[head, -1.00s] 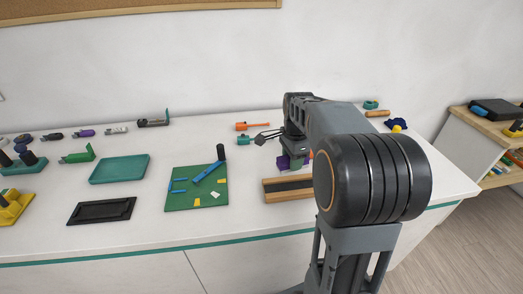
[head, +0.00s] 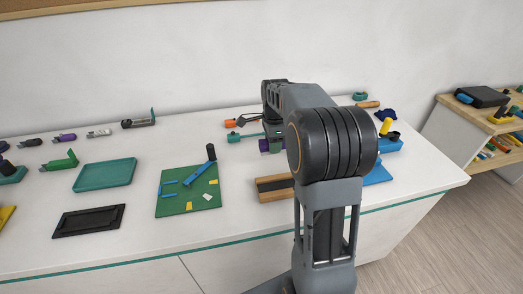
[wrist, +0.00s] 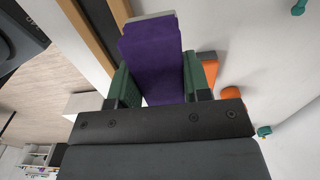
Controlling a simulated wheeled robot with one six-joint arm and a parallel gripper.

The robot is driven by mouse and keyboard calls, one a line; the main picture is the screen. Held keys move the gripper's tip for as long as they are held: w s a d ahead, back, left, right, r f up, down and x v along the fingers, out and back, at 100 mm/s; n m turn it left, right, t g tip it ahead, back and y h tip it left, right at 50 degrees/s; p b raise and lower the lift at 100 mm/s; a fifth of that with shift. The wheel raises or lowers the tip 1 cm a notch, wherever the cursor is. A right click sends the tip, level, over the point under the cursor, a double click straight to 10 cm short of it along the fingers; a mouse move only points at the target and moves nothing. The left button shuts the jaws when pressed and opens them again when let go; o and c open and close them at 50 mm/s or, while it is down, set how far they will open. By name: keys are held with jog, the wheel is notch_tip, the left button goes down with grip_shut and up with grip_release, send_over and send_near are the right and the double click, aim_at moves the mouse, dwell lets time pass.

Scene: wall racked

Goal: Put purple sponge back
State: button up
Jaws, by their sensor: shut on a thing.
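The purple sponge (wrist: 152,60) is between the green pads of my gripper (wrist: 160,80) in the wrist view, and the gripper is shut on it. A light grey strip shows at the sponge's far end. In the head view only a small part of the sponge (head: 264,146) shows to the left of my arm. My arm hides most of the gripper there. I cannot tell how high the sponge is above the white table (head: 235,210).
A wooden block with a dark groove (head: 278,179) lies in front of the sponge. Orange (head: 230,123) and teal (head: 234,137) tools lie behind left. Further left are a green mat (head: 175,205) and teal tray (head: 104,176). A blue holder (head: 388,145) stands right of my arm.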

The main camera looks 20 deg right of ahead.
jog(key=p, duration=0.1)
send_over(262, 158)
jog(key=s, duration=0.2)
jog(key=f, duration=0.5)
jog(key=shift+w+a+f, duration=0.1)
jog(key=shift+w+f, duration=0.05)
jog(key=shift+w, duration=0.1)
jog(key=shift+w+f+p, duration=0.3)
jog(key=shift+w+f, duration=0.25)
jog(key=shift+f, duration=0.1)
jog(key=shift+w+f+p, duration=0.2)
jog(key=shift+f+p, duration=0.1)
jog(key=shift+f, duration=1.3)
jog(key=shift+f, duration=0.1)
jog(key=shift+f, duration=0.1)
jog(key=o, duration=0.8)
jog(key=shift+o, duration=0.2)
